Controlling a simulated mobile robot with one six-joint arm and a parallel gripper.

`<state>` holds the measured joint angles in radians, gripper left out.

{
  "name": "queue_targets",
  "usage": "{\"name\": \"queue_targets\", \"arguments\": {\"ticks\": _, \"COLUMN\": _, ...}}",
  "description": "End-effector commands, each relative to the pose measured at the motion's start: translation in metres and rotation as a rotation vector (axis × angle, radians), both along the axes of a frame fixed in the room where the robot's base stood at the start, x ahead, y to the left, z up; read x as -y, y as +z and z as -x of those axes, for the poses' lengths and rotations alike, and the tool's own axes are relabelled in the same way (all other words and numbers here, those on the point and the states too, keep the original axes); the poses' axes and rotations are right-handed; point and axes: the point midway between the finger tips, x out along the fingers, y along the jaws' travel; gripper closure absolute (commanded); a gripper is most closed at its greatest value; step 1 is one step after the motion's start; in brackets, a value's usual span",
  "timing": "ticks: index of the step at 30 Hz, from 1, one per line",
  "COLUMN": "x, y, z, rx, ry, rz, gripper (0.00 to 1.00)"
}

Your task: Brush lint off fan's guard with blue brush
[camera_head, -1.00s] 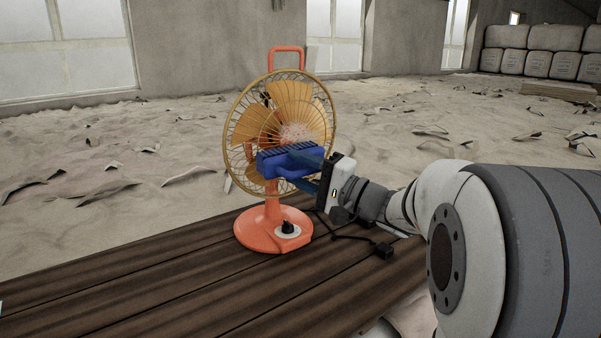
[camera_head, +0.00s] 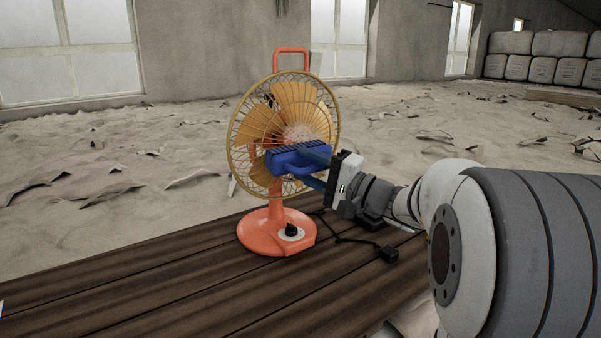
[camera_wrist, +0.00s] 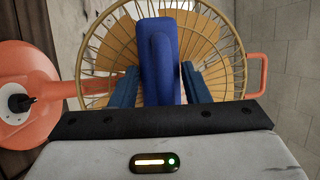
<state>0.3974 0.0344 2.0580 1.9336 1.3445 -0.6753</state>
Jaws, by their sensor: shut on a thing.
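The orange fan stands upright on the wooden boards, its round base (camera_head: 262,238) low and its yellow wire guard (camera_head: 233,135) facing me. Pale speckles, perhaps lint, show around the guard's centre (camera_head: 297,133). My gripper (camera_head: 318,170) reaches in from the right and is shut on the blue brush (camera_head: 287,163).
A black cord with a plug (camera_head: 388,254) lies on the wooden table (camera_head: 200,290) to the right of the fan. The front left of the table is clear. The floor behind is strewn with scraps, and pale bales (camera_head: 545,55) stand far right.

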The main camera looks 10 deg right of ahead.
Motion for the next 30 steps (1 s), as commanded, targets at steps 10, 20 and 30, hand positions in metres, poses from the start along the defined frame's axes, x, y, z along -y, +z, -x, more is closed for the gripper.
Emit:
{"name": "queue_targets", "arguments": {"ticks": 10, "x": 0.022, "y": 0.0, "z": -0.008, "rx": 0.001, "ry": 0.0, "rz": 0.0, "gripper": 0.79}}
{"name": "queue_targets", "arguments": {"ticks": 20, "x": 0.047, "y": -0.001, "z": -0.02, "rx": 0.002, "ry": -0.001, "rz": 0.0, "gripper": 0.79}}
{"name": "queue_targets", "arguments": {"ticks": 30, "x": 0.06, "y": 0.0, "z": -0.026, "rx": 0.001, "ry": -0.002, "rz": 0.0, "gripper": 0.79}}
